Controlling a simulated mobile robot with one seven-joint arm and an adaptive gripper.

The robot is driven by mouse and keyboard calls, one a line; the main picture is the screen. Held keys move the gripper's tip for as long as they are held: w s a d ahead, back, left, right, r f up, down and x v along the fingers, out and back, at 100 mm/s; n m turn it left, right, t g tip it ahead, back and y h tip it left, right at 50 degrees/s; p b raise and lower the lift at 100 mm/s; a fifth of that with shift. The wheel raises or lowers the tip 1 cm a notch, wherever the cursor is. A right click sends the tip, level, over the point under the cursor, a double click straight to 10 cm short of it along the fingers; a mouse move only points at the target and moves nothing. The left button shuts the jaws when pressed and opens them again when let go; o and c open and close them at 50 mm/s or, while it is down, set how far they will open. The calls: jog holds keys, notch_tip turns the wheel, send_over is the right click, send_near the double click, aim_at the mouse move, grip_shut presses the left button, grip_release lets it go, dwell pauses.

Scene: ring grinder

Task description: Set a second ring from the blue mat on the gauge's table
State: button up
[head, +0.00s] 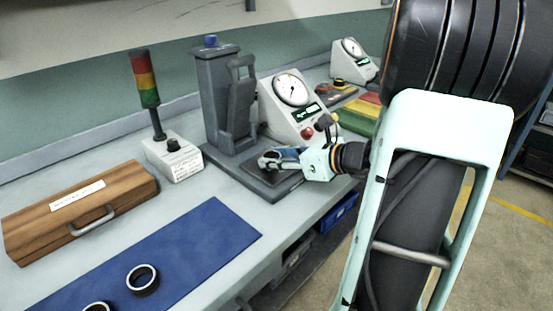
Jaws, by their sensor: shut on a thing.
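The blue mat (195,238) lies at the front of the bench. One dark ring with a bright rim (131,284) lies on it, and another ring (96,306) is cut off by the bottom edge. The gauge (222,95) is a grey column stand with a dark flat table (288,184) at its foot. My gripper (268,159) is over that table, its fingers pointing left, shut on a small ring that its fingers mostly hide. I cannot tell whether this ring touches the table.
A white dial readout (290,103) stands right behind the gauge. A signal light (146,85) on a white box (174,158) and a wooden case (80,208) stand to the left. A second dial unit (351,60) and coloured trays (357,115) are at the back right.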

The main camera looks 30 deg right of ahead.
jog(key=shift+f, duration=0.2)
jog(key=o, duration=1.2)
jog(key=shift+r, duration=0.15)
jog(key=shift+d+r, duration=0.1)
jog(key=shift+r, duration=0.1)
jog(key=p+v, duration=0.2)
jog(key=v, duration=0.9)
jog(key=shift+s+r, duration=0.1)
jog(key=shift+s, duration=0.3)
jog(key=shift+r, duration=0.1)
